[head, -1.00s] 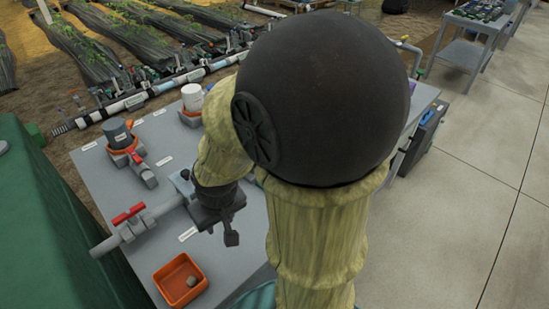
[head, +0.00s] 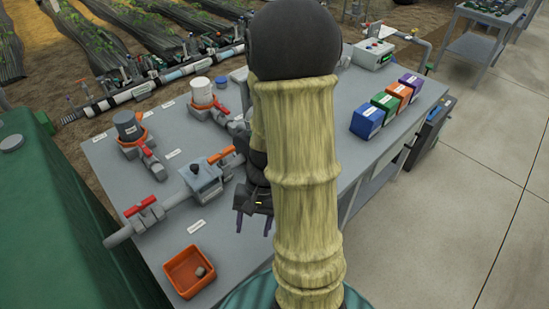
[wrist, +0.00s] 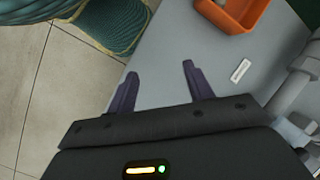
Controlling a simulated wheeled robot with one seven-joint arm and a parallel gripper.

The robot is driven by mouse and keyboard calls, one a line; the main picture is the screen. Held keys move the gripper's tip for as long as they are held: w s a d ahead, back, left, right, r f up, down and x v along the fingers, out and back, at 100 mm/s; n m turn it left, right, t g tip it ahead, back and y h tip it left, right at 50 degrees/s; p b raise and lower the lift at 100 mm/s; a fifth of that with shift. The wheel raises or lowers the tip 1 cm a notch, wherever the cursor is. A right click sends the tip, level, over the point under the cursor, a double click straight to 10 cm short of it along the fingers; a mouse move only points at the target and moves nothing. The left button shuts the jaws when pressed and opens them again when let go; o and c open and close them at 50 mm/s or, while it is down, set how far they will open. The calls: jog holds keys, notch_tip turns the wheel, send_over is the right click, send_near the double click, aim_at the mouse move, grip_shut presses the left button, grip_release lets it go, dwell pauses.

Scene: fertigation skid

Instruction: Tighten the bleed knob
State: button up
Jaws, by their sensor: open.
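A grey pipe assembly runs across the bench with a square grey block (head: 203,182) in it. A small dark knob (head: 195,168) stands on top of the block; it may be the bleed knob, but it is too small to be sure. My gripper (head: 253,222) hangs over the bench to the right of the block and apart from it. In the wrist view my gripper (wrist: 159,79) is open, with nothing between its fingers. Part of the grey pipework (wrist: 288,98) shows at the right edge there. My arm hides the bench behind it.
An orange tray (head: 168,277) holding a small grey piece (head: 200,271) sits at the bench's front. Several coloured boxes (head: 366,122) stand right of my arm. Bare grey bench (head: 220,245) lies between tray and gripper.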

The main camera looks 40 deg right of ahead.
jog(key=w+d+m+t+y+p, duration=0.1)
jog(key=d+m+t+y, duration=0.1)
jog(key=d+m+t, duration=0.1)
jog(key=d+f+m+t+y+p, duration=0.1)
jog(key=d+m+t+y+p, duration=0.1)
jog(key=m, duration=0.6)
jog(key=w+d+m+t+y+p, duration=0.1)
jog(key=d+m+t+y+p, duration=0.1)
jog(key=m+t, duration=0.4)
jog(key=shift+w+d+f+t+y, duration=0.2)
jog(key=shift+d+y, duration=0.25)
jog(key=shift+d, duration=0.15)
jog(key=shift+w+d+f+t+y, duration=0.1)
jog(key=shift+w+d+y, duration=0.05)
jog(key=shift+d+y, duration=0.4)
jog(key=d+f+m+t+h, duration=0.1)
jog(key=d+m+t+h, duration=0.1)
jog(key=d+m+h, duration=0.1)
jog(key=s+d+f+m+t+h+p, duration=0.1)
jog(key=d+m+t+h, duration=0.2)
jog(key=d+m, duration=0.1)
jog(key=s+d+f+m+t+h+p, duration=0.1)
jog(key=d+m+t+h, duration=0.2)
jog(key=d+m, duration=0.1)
jog(key=shift+s+d, duration=0.25)
jog(key=shift+d, duration=0.25)
jog(key=shift+w, duration=0.15)
